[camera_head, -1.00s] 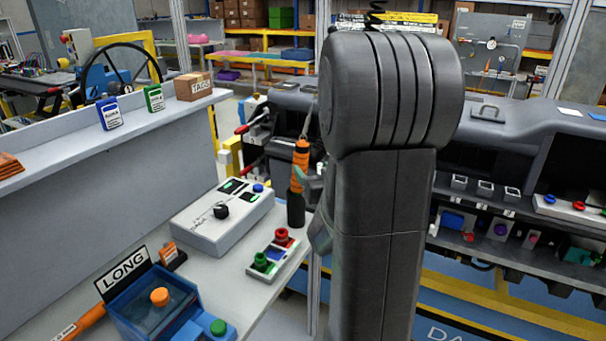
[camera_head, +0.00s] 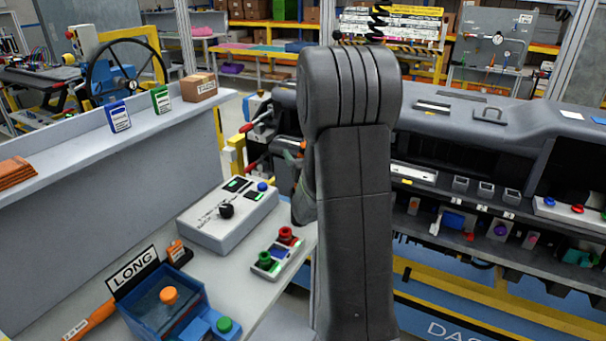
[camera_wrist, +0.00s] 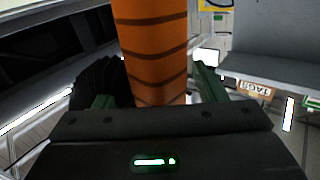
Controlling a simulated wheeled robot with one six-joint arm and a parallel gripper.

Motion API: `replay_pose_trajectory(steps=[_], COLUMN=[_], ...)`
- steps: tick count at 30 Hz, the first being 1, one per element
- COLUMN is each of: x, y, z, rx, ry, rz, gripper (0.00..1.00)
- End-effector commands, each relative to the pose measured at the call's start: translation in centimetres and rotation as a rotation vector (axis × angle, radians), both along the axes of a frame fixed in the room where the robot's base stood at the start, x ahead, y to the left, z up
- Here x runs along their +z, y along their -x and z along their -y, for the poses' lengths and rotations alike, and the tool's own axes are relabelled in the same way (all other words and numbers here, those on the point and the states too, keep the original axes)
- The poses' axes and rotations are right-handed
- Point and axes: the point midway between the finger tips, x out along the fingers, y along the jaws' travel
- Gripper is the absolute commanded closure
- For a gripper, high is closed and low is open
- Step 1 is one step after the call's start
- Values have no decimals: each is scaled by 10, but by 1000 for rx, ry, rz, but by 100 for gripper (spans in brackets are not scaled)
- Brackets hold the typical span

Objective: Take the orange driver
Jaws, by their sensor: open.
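The orange driver (camera_wrist: 153,48) shows in the wrist view as a thick orange shaft with dark bands. It runs down from the top edge, between the two green fingers of my gripper (camera_wrist: 155,88). The fingers are open, one on each side of it; I cannot tell whether either touches it. In the head view my arm hides the driver and most of my gripper, beyond the bench's right corner area.
A white box with a black knob (camera_head: 226,211) and a tray with red and green knobs (camera_head: 278,252) stand on the bench, left of my arm. A blue bin (camera_head: 158,301) is nearer, beside the LONG sign (camera_head: 133,271). A grey dashboard (camera_head: 465,117) lies behind on the right.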

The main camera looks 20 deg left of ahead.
Motion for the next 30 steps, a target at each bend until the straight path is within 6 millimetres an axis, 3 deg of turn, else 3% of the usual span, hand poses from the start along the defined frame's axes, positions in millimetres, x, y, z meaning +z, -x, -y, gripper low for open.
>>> replay_pose_trajectory(steps=[2,12,23,30], x=[0,0,4,25], y=[0,0,0,-1], z=[0,0,0,3], rx=[0,0,1,-1], ry=[0,0,-2,-3], rz=[0,0,4,5], gripper=[35,100,100,100])
